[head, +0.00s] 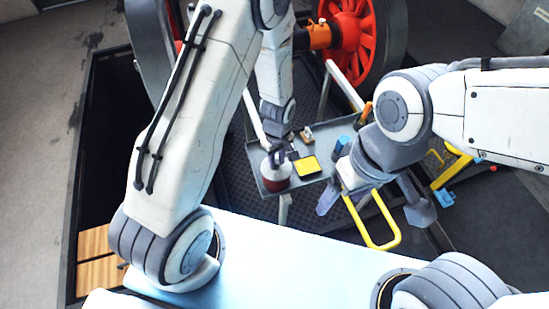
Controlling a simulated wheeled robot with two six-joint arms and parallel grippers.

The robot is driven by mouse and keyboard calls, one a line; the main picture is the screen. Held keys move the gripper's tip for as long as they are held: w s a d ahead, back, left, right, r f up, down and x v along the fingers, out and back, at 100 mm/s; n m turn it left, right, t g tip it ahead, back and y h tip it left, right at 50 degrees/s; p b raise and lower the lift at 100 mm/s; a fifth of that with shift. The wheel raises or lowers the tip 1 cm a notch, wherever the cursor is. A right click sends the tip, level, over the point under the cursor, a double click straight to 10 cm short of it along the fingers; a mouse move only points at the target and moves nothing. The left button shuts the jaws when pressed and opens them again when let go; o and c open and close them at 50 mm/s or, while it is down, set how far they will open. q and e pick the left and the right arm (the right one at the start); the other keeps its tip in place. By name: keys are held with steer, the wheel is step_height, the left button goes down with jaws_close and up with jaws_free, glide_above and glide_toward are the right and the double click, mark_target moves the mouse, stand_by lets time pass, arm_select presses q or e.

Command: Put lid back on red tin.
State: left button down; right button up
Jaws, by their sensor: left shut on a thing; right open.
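The red tin (275,185) stands at the near left corner of a grey tray. A pale lid (274,166) is at its top, and I cannot tell whether it is seated or held just above the rim. My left gripper (277,154) reaches down over the tin and is shut on what looks like the lid. Its fingers partly cover the lid. My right gripper (373,206) is open and empty, right of the tray and apart from the tin, with its fingers spread wide.
The tray (235,158) also bears a yellow square item (306,167), a small pale-brown object (306,134) and a blue object (343,143). A yellow rail (383,243) passes close below my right gripper. A red spoked wheel (362,40) stands behind. A dark pit lies left.

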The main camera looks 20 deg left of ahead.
stand_by(0.4)
arm_select(q)
steer(key=shift+c, duration=0.5)
jaws_free()
steer(key=shift+r, duration=0.1)
steer(key=shift+r+p, duration=3.35)
steer(key=shift+r, duration=0.1)
jaws_close()
